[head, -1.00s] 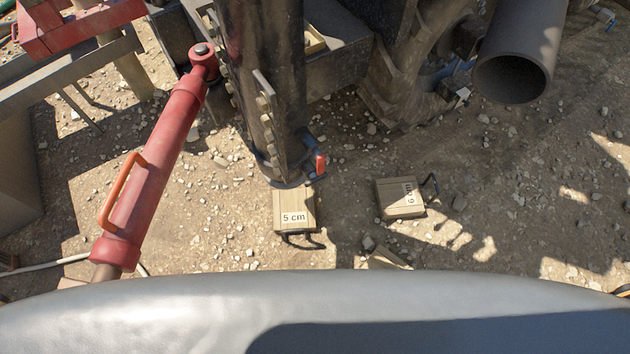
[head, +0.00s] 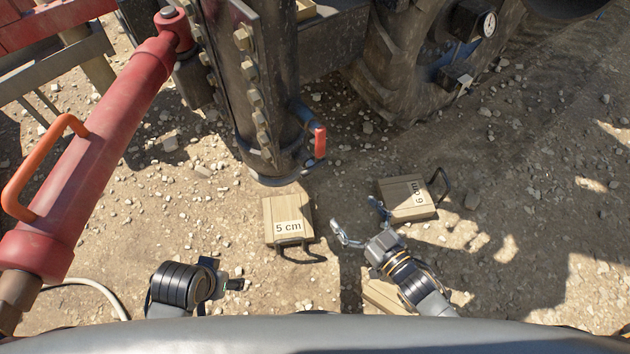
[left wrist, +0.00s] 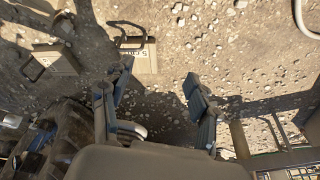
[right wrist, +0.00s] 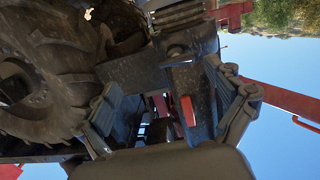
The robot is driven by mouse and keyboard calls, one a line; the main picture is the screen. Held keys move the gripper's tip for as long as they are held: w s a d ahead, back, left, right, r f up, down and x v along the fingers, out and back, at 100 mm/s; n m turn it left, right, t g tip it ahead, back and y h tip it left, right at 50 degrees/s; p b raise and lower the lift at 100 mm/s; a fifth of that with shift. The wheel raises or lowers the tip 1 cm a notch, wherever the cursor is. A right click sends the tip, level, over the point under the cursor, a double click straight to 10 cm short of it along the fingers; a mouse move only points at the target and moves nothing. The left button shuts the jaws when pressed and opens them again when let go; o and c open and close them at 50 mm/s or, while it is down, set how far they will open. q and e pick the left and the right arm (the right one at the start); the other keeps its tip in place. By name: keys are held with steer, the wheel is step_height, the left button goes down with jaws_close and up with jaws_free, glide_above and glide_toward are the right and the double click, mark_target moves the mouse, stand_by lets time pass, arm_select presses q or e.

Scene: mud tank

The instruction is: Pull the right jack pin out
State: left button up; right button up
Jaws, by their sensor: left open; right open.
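A black jack leg (head: 238,75) stands upright in the head view. Near its foot is a bent blue bar with a red grip (head: 320,143), which looks like the jack pin; I cannot tell how deep it sits. My right gripper (head: 360,221) is open and empty below and right of the red grip, apart from it. In the right wrist view, a red piece (right wrist: 187,110) shows between its open fingers, farther off; it may be that grip. My left gripper (left wrist: 155,100) is open and empty above the ground; in the head view its fingers are mostly hidden.
A wooden 5 cm block (head: 288,214) lies beside the jack foot, a 6 cm block (head: 405,198) right of it. Another block (head: 385,297) is partly behind my right arm. A red cylinder (head: 110,130) slants at left.

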step_height(320, 180, up, 2)
steer(key=a+y, duration=0.1)
steer(key=a, duration=0.1)
steer(key=b, duration=0.2)
glide_toward(314, 169)
steer(key=w+a+f, duration=0.2)
steer(key=w, duration=0.1)
arm_select(q)
steer(key=b+v, duration=0.1)
steer(key=v, duration=0.2)
steer(key=shift+s+a+r, duration=0.1)
steer(key=shift+s+r, duration=0.05)
steer(key=shift+s, duration=0.1)
arm_select(e)
steer(key=shift+n+t, duration=0.3)
steer(key=x, duration=0.7)
steer(key=shift+r, duration=0.1)
steer(key=shift+c, duration=0.3)
steer(key=c, duration=1.6)
arm_select(q)
steer(key=p+x, duration=0.3)
steer(key=shift+w, duration=0.35)
arm_select(e)
steer(key=v, duration=0.5)
steer(key=shift+s+d, duration=0.1)
steer(key=shift+s, duration=0.05)
steer(key=shift+c, duration=0.2)
